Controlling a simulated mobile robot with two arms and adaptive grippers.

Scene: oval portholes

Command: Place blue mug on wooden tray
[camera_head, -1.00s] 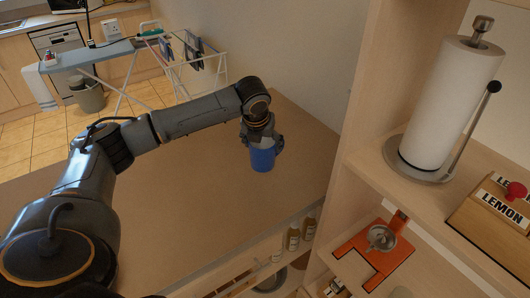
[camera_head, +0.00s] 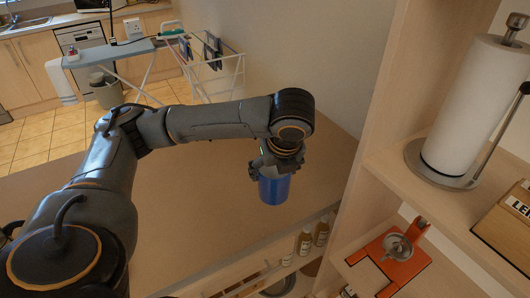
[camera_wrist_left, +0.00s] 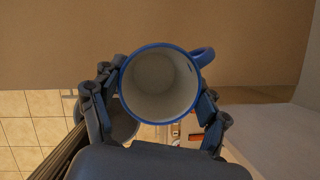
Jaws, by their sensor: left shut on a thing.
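The blue mug (camera_head: 274,190) hangs upright under my left gripper (camera_head: 275,168), over the brown counter top in the head view. In the left wrist view I look down into the mug's pale inside (camera_wrist_left: 160,85); its blue handle points to the upper right. The fingers of my left gripper (camera_wrist_left: 158,108) are shut on the mug from both sides. I cannot tell how far the mug's base is above the counter. I see no wooden tray that I can be sure of. My right gripper is not in view.
The counter top (camera_head: 190,215) around the mug is clear. A wooden shelf unit at the right holds a paper towel roll (camera_head: 473,105) and an orange stand (camera_head: 395,262). Bottles (camera_head: 305,240) stand on a shelf below the counter edge. A drying rack (camera_head: 215,65) stands behind.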

